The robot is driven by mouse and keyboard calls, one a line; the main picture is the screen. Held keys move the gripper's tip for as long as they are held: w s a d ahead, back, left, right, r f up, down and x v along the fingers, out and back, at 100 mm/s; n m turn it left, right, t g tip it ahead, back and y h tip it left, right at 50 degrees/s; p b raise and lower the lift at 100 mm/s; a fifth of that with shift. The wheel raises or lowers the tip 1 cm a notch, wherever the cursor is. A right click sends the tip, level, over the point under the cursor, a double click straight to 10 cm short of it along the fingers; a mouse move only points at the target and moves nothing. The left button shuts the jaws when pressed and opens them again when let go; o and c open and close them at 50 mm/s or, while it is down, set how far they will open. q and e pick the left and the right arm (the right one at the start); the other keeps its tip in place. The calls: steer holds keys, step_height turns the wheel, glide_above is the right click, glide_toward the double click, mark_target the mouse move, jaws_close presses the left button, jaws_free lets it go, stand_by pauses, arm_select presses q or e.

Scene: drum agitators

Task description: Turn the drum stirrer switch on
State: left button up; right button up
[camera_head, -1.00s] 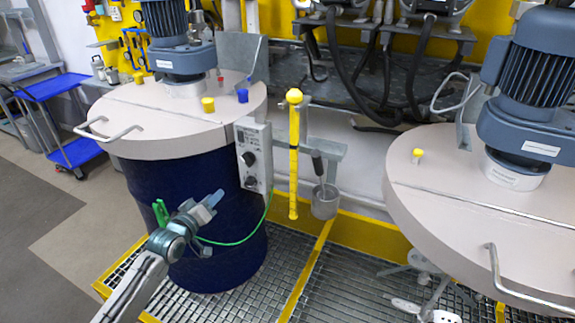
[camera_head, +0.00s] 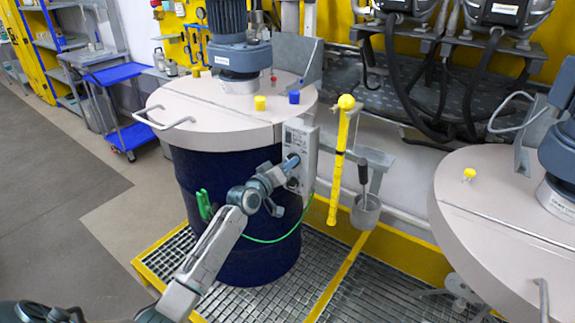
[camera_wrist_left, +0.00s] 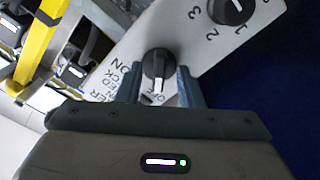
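The drum stirrer switch is a black rotary knob (camera_wrist_left: 157,66) on a light grey control box (camera_head: 300,150) at the side of the blue drum (camera_head: 235,215). Its white pointer mark faces the lower lettering, which looks like OFF; ON is printed to its left in the left wrist view. My left gripper (camera_head: 289,164) is at the box face. In the left wrist view its two fingers (camera_wrist_left: 160,88) stand on either side of the knob, with small gaps showing. In the head view the gripper hides the knob.
A second knob (camera_wrist_left: 231,10) with numbers sits beside the switch. A yellow post (camera_head: 341,160) and a grey cup (camera_head: 366,211) stand right of the box. A green cable (camera_head: 270,241) hangs below. A second lidded drum (camera_head: 500,220) is at right. Grating (camera_head: 385,290) covers the floor.

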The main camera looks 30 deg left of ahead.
arm_select(q)
steer(key=shift+w+d, duration=0.1)
steer(key=shift+w, duration=0.05)
jaws_close()
arm_select(e)
steer(key=shift+f, duration=0.15)
